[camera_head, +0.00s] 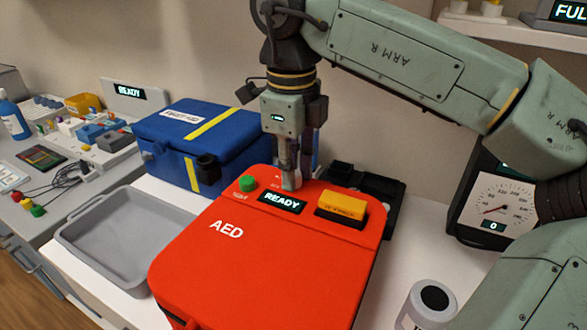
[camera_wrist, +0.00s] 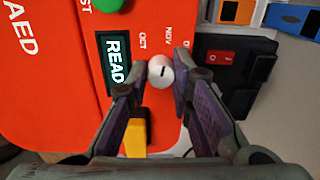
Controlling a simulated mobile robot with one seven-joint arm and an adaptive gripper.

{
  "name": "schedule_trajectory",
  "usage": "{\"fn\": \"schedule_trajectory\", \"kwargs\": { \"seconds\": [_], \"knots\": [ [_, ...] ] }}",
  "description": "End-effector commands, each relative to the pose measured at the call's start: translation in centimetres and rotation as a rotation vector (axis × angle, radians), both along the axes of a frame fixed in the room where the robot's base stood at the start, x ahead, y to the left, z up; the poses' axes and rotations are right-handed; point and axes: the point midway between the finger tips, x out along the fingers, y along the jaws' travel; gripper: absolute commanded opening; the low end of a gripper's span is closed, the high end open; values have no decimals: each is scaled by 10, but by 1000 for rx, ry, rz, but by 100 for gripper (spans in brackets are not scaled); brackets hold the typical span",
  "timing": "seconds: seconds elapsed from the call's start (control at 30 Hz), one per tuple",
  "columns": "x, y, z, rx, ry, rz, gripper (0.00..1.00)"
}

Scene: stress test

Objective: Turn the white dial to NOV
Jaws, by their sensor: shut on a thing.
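The white dial (camera_wrist: 160,73) sits on the red AED case (camera_head: 262,268), beside its READY display (camera_wrist: 115,62). In the wrist view my gripper (camera_wrist: 161,80) has one fingertip on each side of the dial, shut on it. In the head view my gripper (camera_head: 290,172) points down at the panel and hides most of the dial. The labels OCT (camera_wrist: 143,40) and NOV (camera_wrist: 168,32) are printed beside the dial, with a partly hidden label to their right. A small dark mark shows on the dial; I cannot tell which label it points to.
The case also bears a green button (camera_head: 247,184) and a yellow block (camera_head: 342,206). A grey tray (camera_head: 75,245) and a blue first-aid box (camera_head: 160,150) stand at left. Black equipment (camera_head: 385,187) lies behind the case.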

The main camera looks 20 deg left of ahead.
Motion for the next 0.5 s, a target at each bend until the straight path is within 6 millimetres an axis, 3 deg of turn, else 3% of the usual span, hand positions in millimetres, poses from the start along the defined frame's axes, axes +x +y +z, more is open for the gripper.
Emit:
{"fn": "schedule_trajectory", "kwargs": {
  "seconds": [0.5],
  "knots": [
    [1, 0, 1, 1, -1, -85, 0]
  ]
}}
